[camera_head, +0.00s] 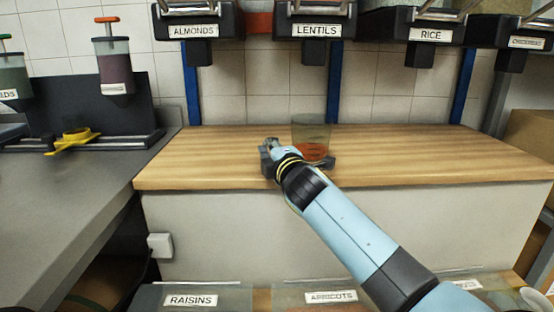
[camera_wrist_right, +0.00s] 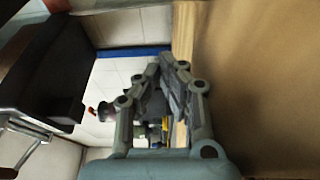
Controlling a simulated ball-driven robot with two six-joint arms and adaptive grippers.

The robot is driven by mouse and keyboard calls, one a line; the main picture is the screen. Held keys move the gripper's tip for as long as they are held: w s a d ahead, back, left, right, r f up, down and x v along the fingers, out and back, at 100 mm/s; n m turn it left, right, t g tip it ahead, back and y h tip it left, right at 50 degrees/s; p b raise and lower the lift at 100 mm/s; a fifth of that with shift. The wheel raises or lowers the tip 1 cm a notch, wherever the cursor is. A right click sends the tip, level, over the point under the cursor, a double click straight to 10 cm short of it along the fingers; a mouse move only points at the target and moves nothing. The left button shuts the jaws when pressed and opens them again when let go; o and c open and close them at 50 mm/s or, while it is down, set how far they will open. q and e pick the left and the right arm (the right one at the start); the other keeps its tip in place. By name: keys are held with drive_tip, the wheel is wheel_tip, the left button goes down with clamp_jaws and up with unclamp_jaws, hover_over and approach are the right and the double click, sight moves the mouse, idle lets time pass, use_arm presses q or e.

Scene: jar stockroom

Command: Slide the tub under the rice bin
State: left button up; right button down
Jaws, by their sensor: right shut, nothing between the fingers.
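A clear tub (camera_head: 311,132) with some orange-red contents low inside stands upright on the wooden counter, below the lentils bin (camera_head: 315,29). The rice bin (camera_head: 428,35) hangs farther right, with bare counter below it. My right gripper (camera_head: 268,146) is just left of the tub, low over the counter. Its wrist hides part of the tub's lower front, and I cannot tell whether it touches. In the right wrist view the fingers (camera_wrist_right: 163,75) are shut with nothing between them, and the tub does not show. My left gripper is not in view.
The almonds bin (camera_head: 193,30) hangs at the left. Blue posts (camera_head: 334,85) stand behind the wooden counter (camera_head: 210,160). A yellow item (camera_head: 74,139) lies on the grey bench at the left. The counter right of the tub is clear.

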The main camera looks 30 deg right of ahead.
sight(311, 137)
drive_tip(key=shift+w+d+f, duration=0.1)
drive_tip(key=shift+w+d, duration=0.1)
drive_tip(key=shift+w, duration=0.8)
drive_tip(key=d, duration=0.1)
drive_tip(key=s+d, duration=0.1)
drive_tip(key=d, duration=0.1)
drive_tip(key=shift+s, duration=0.2)
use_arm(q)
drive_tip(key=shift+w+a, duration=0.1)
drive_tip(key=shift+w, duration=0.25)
use_arm(e)
drive_tip(key=shift+s+d, duration=0.2)
drive_tip(key=shift+d, duration=0.05)
